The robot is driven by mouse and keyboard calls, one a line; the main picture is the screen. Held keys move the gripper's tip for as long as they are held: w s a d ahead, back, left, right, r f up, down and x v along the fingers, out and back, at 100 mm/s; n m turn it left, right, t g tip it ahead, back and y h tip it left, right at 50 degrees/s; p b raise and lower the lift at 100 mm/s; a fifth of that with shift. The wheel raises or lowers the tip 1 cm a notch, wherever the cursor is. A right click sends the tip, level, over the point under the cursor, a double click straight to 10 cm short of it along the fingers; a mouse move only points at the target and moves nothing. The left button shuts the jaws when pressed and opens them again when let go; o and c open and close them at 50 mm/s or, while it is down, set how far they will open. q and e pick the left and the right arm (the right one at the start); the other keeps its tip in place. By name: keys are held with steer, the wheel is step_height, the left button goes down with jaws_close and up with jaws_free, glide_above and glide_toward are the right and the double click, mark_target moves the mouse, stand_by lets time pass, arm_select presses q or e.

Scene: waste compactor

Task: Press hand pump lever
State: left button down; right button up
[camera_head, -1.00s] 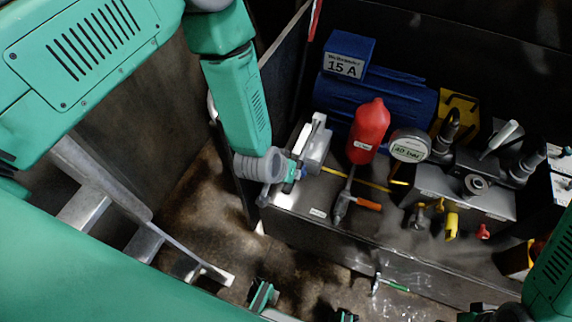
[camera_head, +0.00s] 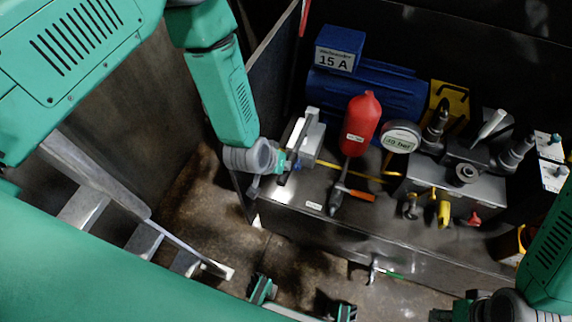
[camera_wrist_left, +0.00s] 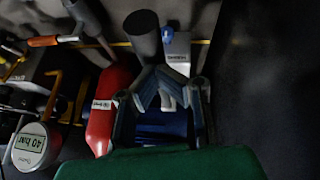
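The hand pump lever is hard to tell apart; a slim pale lever (camera_head: 490,125) stands on the dark valve block (camera_head: 464,158) at the right of the bench in the head view. My left gripper (camera_head: 286,168) is at the bench's left end, beside a small grey-white box (camera_head: 310,128), well away from that pale lever. In the left wrist view my left gripper (camera_wrist_left: 160,72) has its fingertips drawn together. A dark grey cylinder (camera_wrist_left: 144,34) lies just beyond the tips; contact is unclear.
A red bottle (camera_head: 361,122) and a pressure gauge (camera_head: 401,138) stand near the bench's middle, before a blue motor (camera_head: 375,92). An orange-handled valve (camera_head: 355,193) lies in front. A dark wall (camera_head: 268,85) rises at the left.

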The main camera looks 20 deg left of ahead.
arm_select(q)
steer(key=s+p+v, duration=0.1)
steer(key=v, duration=1)
steer(key=shift+f, duration=0.35)
arm_select(e)
steer(key=shift+s+a+r, duration=0.15)
steer(key=shift+a+r, duration=0.05)
steer(key=shift+r, duration=0.45)
steer(key=shift+s+a+r, duration=0.1)
steer(key=shift+a+r, duration=0.1)
steer(key=shift+r, duration=0.4)
arm_select(q)
steer(key=shift+s+d, duration=0.15)
steer(key=shift+d, duration=0.1)
arm_select(e)
steer(key=shift+d+f, duration=0.1)
steer(key=shift+d, duration=0.25)
arm_select(q)
steer(key=shift+a, duration=0.3)
arm_select(e)
steer(key=shift+a, duration=0.25)
arm_select(q)
steer(key=shift+d, duration=0.2)
arm_select(e)
steer(key=shift+d, duration=0.15)
arm_select(q)
steer(key=shift+a, duration=0.1)
